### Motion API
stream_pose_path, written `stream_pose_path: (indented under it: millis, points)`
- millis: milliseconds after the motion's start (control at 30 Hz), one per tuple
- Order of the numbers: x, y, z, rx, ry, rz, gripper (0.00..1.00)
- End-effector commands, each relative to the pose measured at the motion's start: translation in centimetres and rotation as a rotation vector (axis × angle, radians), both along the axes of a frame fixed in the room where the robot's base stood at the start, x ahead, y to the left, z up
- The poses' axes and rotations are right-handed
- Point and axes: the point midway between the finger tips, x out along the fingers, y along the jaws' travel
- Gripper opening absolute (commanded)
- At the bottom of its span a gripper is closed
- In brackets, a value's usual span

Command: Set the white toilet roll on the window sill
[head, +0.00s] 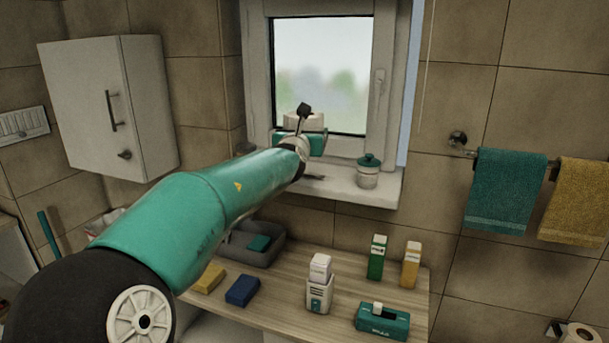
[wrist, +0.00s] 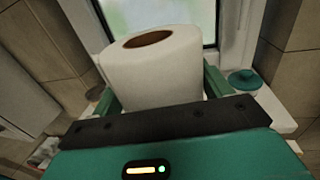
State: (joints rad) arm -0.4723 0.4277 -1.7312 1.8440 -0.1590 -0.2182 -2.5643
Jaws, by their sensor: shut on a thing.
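The white toilet roll (wrist: 155,75) stands upright between the fingers of my gripper (wrist: 160,98) in the wrist view, its brown core hole facing up. In the head view the roll (head: 304,121) shows just above my gripper (head: 300,138), in front of the window. The gripper is shut on the roll. The window sill (head: 343,187) runs below the window, and my gripper is at or above its left-middle part. My arm hides part of the sill, and I cannot tell whether the roll touches it.
A lidded jar (head: 368,172) stands on the sill to the right of my gripper. Below is a wooden counter (head: 340,275) with several boxes and bottles and a grey basin (head: 262,240). A white cabinet (head: 85,105) hangs at left. Towels (head: 505,190) hang at right.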

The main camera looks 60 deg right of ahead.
Motion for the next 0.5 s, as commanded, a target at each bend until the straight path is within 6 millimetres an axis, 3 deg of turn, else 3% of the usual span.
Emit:
stream_pose_path:
  millis: [133,500]
  points:
    - [-1.3,-0.8,0.3,0.0,0.0,-0.022,0.53]
    - [-0.9,-4.1,-1.1,-0.001,0.001,-0.025,0.53]
